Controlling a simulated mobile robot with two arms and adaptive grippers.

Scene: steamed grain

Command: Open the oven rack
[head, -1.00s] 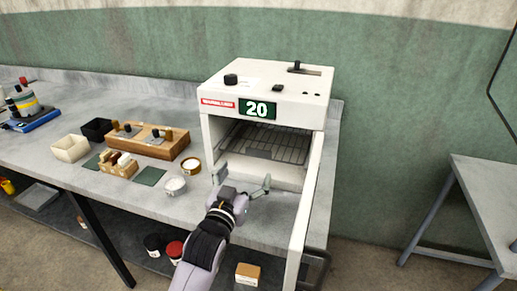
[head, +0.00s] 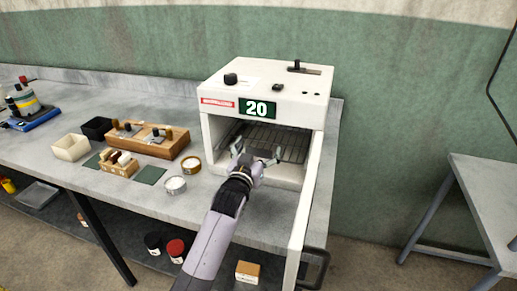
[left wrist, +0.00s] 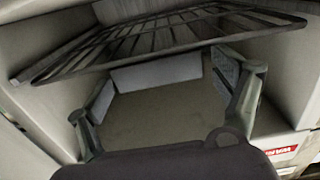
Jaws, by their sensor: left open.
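The wire oven rack (head: 292,143) lies inside the white oven (head: 219,133), whose front is open. The rack also fills the upper part of the left wrist view (left wrist: 150,38). My left gripper (head: 257,152) is open at the oven's mouth, in front of the rack's front edge. In the left wrist view its two fingers (left wrist: 165,85) stand wide apart below the rack bars, with a pale plate between their tips. I cannot tell whether a finger touches the rack. The gripper partly hides the rack's front. My right gripper is not in view.
The oven door (head: 305,210) stands open toward me on the right, with a dark handle (head: 316,268).

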